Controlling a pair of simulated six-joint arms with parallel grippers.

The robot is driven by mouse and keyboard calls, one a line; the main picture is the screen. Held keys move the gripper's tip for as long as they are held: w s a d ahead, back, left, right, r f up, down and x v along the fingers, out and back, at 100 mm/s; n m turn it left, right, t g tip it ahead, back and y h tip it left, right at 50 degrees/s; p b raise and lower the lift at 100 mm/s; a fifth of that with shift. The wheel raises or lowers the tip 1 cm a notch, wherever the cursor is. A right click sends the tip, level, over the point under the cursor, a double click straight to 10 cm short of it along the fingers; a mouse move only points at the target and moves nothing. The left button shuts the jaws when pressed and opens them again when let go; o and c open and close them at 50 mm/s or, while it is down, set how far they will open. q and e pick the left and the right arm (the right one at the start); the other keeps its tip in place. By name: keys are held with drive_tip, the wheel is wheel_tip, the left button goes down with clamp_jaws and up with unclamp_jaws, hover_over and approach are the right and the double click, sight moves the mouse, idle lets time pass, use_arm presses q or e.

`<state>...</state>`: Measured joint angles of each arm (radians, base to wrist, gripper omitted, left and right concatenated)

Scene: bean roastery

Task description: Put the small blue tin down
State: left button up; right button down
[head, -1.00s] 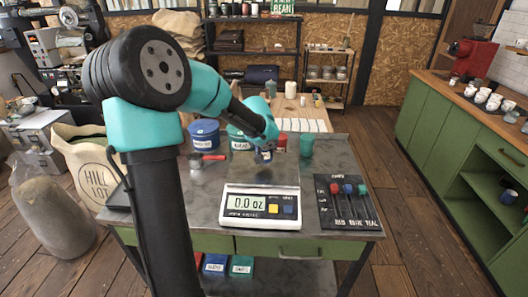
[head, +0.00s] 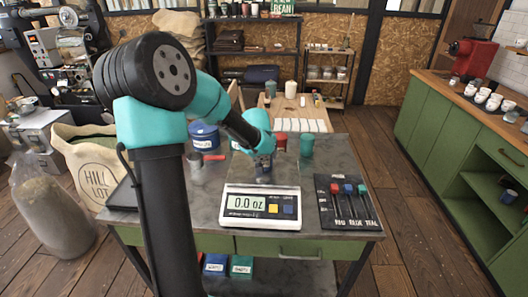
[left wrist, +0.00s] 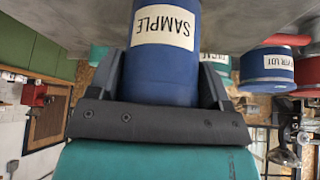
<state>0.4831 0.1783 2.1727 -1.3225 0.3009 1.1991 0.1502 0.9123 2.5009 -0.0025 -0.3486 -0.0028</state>
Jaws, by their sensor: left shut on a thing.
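My left gripper (head: 264,163) is shut on the small blue tin, which shows large and labelled SAMPLE in the left wrist view (left wrist: 165,70). The tin sits between the two fingers (left wrist: 167,92). In the head view the gripper is over the back part of the scale (head: 260,207), behind its display. My gripper and wrist mostly cover the tin there, so I cannot tell whether it touches the scale. My right gripper is not in view.
A red tin (head: 281,138) and a teal tin (head: 306,146) stand behind the scale.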

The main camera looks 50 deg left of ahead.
use_arm(q)
drive_tip(key=o, duration=1)
drive_tip(key=shift+f, duration=0.1)
drive_tip(key=shift+c, duration=0.2)
drive_tip(key=shift+s+d+r, duration=0.1)
drive_tip(key=shift+r, duration=0.35)
drive_tip(key=v, duration=1.1)
drive_tip(key=shift+s+r, duration=0.15)
